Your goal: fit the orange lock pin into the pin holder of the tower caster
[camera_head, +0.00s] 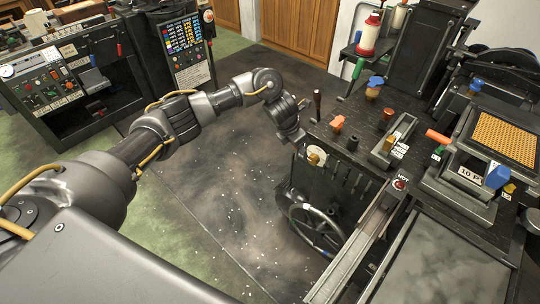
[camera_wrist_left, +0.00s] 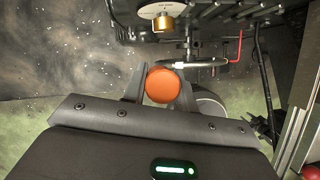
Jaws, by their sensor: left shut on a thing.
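My left gripper (camera_head: 293,132) hangs at the near left edge of the tower caster's dark top (camera_head: 322,133), above the floor. In the left wrist view my left gripper (camera_wrist_left: 162,76) is shut on an orange round-headed piece, which I take to be the orange lock pin (camera_wrist_left: 163,86). Only its round head shows; its shaft is hidden below. I cannot tell which part is the pin holder. My right gripper is not in view.
A brass knob on a white disc (camera_head: 316,156) sits on the caster's front face, close to my gripper. A handwheel (camera_head: 318,228) is below it. A dark-handled tool (camera_head: 317,104) and a blue-topped knob (camera_head: 375,84) stand on top. Open floor (camera_head: 215,180) lies left.

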